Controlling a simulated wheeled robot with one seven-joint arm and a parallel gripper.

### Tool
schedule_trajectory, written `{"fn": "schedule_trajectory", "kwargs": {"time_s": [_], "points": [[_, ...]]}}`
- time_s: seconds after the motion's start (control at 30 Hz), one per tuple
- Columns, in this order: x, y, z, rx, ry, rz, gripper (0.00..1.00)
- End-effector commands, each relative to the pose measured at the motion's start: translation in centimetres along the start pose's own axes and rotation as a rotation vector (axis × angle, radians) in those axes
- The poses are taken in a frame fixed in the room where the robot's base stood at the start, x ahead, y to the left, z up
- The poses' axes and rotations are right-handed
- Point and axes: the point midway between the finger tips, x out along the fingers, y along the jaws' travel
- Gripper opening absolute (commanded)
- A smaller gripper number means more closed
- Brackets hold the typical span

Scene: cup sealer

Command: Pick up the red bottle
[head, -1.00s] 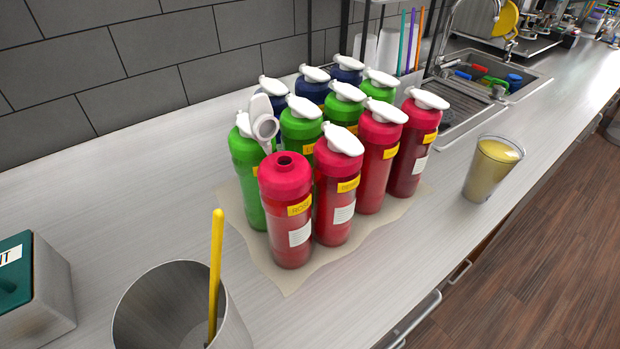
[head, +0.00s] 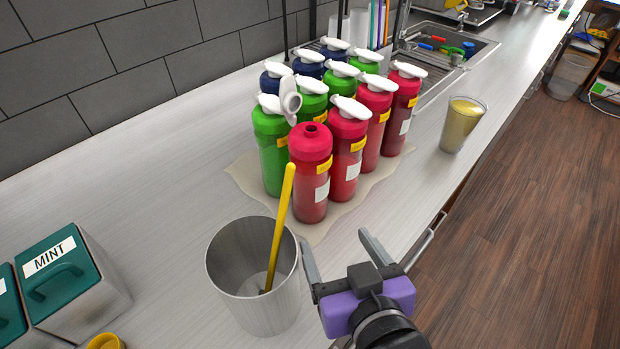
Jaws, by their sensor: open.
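Several red bottles stand in a row at the front right of a bottle cluster on the counter. The nearest red bottle (head: 310,172) has a bare red top with a hole and no white cap. The red bottles behind it (head: 347,150), (head: 374,124) and (head: 403,100) carry white flip caps. My gripper (head: 338,246) is at the lower middle right, open and empty, with its purple body below the fingers. It is nearer to the camera than the bottles and apart from them.
Green bottles (head: 270,150) and blue bottles (head: 277,75) stand close beside and behind the red ones on a beige mat (head: 243,176). A metal cup (head: 235,285) with a yellow stick stands left of my gripper. A filled glass (head: 461,125) stands right. A MINT box (head: 75,285) is at left.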

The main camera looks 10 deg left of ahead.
Motion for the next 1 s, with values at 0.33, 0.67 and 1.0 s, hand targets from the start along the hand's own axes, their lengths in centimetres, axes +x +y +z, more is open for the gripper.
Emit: {"fn": "schedule_trajectory", "kwargs": {"time_s": [0.33, 0.67, 1.0], "points": [[4.5, -0.1, -2.2, 0.001, 0.001, -0.002, 0.77], [8.7, 0.0, -3.7, 0.0, 0.0, -0.002, 0.77], [12.3, 0.0, -4.2, 0.0, -0.002, -0.001, 0.77]]}}
